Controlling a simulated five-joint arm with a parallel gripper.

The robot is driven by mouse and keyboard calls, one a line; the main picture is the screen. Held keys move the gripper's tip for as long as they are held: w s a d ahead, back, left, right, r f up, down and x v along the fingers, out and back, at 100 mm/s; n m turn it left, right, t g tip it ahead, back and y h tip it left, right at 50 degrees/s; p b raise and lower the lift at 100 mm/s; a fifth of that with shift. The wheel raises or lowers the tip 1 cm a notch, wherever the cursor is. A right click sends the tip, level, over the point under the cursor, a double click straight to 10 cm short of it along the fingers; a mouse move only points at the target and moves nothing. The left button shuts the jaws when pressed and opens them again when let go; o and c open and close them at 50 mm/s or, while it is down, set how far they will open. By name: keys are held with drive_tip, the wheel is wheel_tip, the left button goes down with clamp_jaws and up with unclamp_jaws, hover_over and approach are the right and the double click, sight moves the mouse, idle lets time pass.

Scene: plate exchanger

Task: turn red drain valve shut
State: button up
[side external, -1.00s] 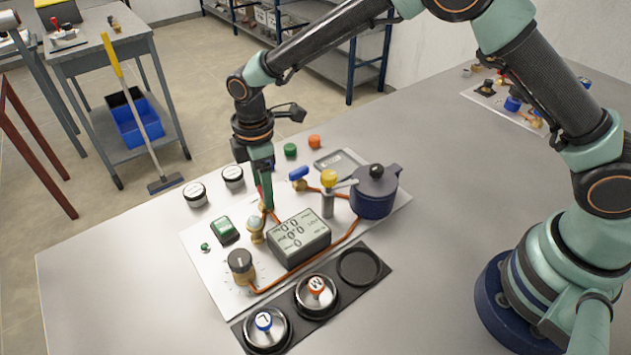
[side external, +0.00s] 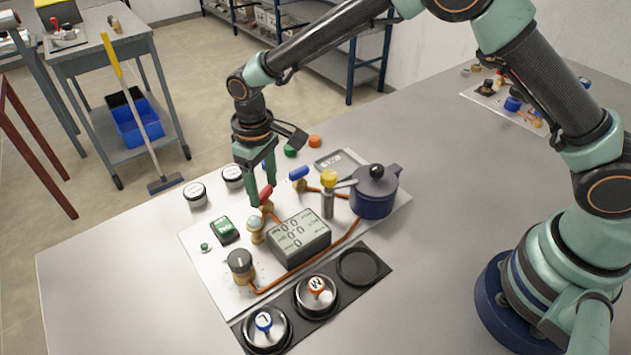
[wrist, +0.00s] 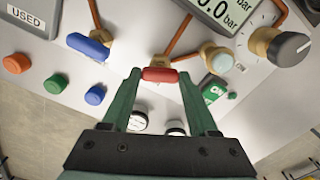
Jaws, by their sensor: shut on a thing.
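The red drain valve handle (side external: 266,191) sits on a small brass valve on the white panel, in the middle of the side view. In the wrist view the red handle (wrist: 160,75) lies level between my fingertips, roughly crosswise to its copper pipe (wrist: 180,38). My gripper (side external: 261,190) reaches down from above and is shut on the red handle, one green finger at each end. It also shows in the wrist view (wrist: 160,77). The valve body is partly hidden by the handle and fingers.
A blue valve handle (side external: 299,173) stands close to the right of the red one. The grey table is clear at front left.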

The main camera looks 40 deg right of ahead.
sight(264, 191)
drive_tip(key=m, duration=0.4)
drive_tip(key=shift+m, duration=0.4)
drive_tip(key=shift+r, duration=0.1)
idle(0.3)
drive_tip(key=o, duration=1.4)
wheel_tip(264, 191, up, 12)
